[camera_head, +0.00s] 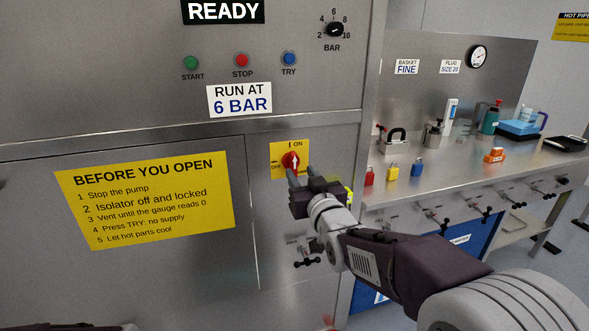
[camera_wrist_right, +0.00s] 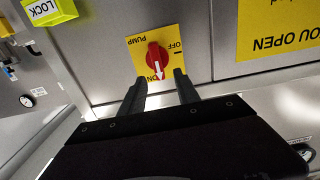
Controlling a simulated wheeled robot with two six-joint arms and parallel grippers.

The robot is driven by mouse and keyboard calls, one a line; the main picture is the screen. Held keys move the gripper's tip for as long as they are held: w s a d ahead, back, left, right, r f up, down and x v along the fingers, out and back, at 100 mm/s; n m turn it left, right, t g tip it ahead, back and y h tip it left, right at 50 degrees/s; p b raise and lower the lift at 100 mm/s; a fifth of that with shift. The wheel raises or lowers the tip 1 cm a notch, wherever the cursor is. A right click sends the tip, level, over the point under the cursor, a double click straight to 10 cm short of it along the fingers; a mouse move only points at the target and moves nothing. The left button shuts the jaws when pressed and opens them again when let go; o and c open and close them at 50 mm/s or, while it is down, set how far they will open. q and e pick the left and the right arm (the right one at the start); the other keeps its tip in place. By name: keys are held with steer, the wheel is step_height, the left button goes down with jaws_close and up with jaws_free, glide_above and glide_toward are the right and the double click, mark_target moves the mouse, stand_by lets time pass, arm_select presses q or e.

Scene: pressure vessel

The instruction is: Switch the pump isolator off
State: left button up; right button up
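The pump isolator is a red rotary knob (camera_head: 291,161) with a white arrow, on a yellow plate (camera_head: 276,151) on the steel panel. Its arrow points up to ON. In the right wrist view, which is upside down, the knob (camera_wrist_right: 155,55) and its arrow towards ON show clearly. My right gripper (camera_head: 302,173) is just in front of and slightly below the knob. Its two fingers (camera_wrist_right: 160,78) are apart and empty, one towards each side of the knob, and appear short of touching it. My left gripper is not in view; only a dark sliver shows at the bottom left.
A yellow LOCK box (camera_wrist_right: 48,12) is beside the isolator. Red (camera_head: 369,176), yellow (camera_head: 392,171) and blue (camera_head: 417,167) padlocks stand on the bench edge (camera_head: 450,185) at right. START, STOP and TRY buttons (camera_head: 241,60) are above. Several black valve handles hang below the bench.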

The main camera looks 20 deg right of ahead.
mark_target(295, 164)
steer(key=w, duration=0.6)
steer(key=shift+w+f, duration=0.1)
steer(key=shift+w, duration=0.05)
jaws_close()
